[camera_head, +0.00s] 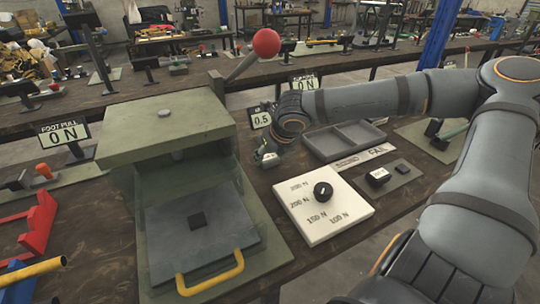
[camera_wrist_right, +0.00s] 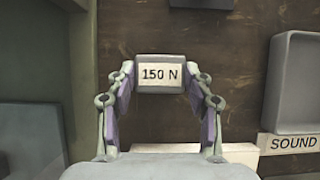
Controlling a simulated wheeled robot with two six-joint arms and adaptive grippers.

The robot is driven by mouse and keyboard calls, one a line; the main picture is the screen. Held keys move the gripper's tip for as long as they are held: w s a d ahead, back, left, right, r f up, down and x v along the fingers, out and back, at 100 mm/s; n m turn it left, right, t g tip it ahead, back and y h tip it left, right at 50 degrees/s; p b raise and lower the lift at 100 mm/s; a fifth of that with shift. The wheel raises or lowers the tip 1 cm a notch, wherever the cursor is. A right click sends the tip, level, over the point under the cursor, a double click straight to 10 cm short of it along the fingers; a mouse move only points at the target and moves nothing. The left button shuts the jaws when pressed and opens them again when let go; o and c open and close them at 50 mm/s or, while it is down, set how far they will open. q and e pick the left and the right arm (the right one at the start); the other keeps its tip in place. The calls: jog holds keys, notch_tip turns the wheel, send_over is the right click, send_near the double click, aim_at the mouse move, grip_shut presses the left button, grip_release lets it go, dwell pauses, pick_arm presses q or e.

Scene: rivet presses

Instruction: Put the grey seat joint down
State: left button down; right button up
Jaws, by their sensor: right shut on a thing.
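My right gripper (camera_head: 268,152) reaches in from the right, between the press and the tray. In the right wrist view, its two fingers (camera_wrist_right: 160,100) are shut on a small grey block, the grey seat joint (camera_wrist_right: 160,60), with a white label reading 150 N. The joint is seen against the dark wooden bench; its height above it cannot be told. In the head view, a small pale part of the joint (camera_head: 270,158) shows at the fingertips. My left gripper is not in view.
The green press (camera_head: 165,125) has a red-balled lever and a drawer plate (camera_head: 175,245) with a yellow handle. A grey two-compartment tray (camera_head: 312,143) stands behind SOUND and FAIL labels. A white dial board (camera_head: 312,225) and a dark-block plate (camera_head: 406,178) lie nearby. A red stand (camera_head: 35,228) is left.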

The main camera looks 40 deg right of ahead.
aim_at(268, 157)
jog(key=o, duration=1.3)
jog(key=shift+f, duration=0.15)
jog(key=shift+r, duration=0.35)
jog(key=v, duration=0.3)
jog(key=shift+a, duration=0.1)
jog(key=b+v, duration=0.2)
jog(key=shift+s+r+b, duration=0.15)
jog(key=shift+s+b, duration=0.05)
jog(key=shift+b, duration=0.15)
pick_arm(q)
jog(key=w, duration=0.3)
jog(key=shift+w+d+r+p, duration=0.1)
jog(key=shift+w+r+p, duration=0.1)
jog(key=shift+p, duration=0.1)
pick_arm(e)
jog(key=v, duration=0.6)
jog(key=shift+r, duration=0.1)
